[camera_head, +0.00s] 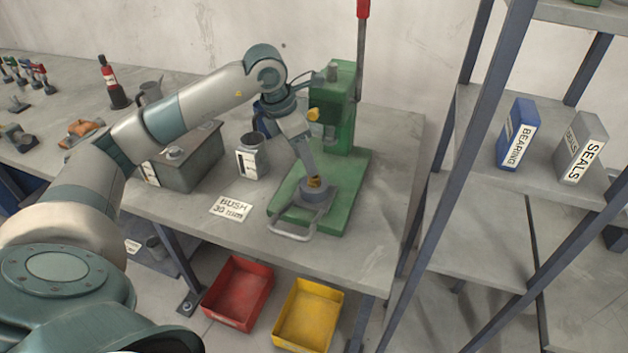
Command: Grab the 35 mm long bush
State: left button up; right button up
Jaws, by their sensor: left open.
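My left gripper (311,176) comes in from the left and points down over the green press (352,180). It is open, though its finger gap is too small to make out. I cannot tell whether the fingers touch the piece. A white card (231,208) on the bench seems to read "BUSH 30 mm". My right gripper is not in view.
A grey can (252,158) and a grey box (190,165) stand left of the press. A red bin (238,292) and a yellow bin (308,315) are below the bench. A shelf at right holds a blue bearing box (516,135) and a grey seals box (582,148).

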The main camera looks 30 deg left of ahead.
aim_at(314, 181)
pick_arm(q)
jog(key=shift+d+f+p, duration=0.25)
jog(key=shift+f+p, duration=0.2)
jog(key=shift+p, duration=0.05)
jog(key=p+x, duration=0.1)
jog(key=x, duration=0.1)
jog(key=p+x, duration=0.1)
jog(key=shift+d+f, duration=0.25)
jog(key=shift+f, duration=0.05)
jog(key=shift+w+f, duration=0.1)
jog(key=shift+f, duration=0.1)
grip_shut()
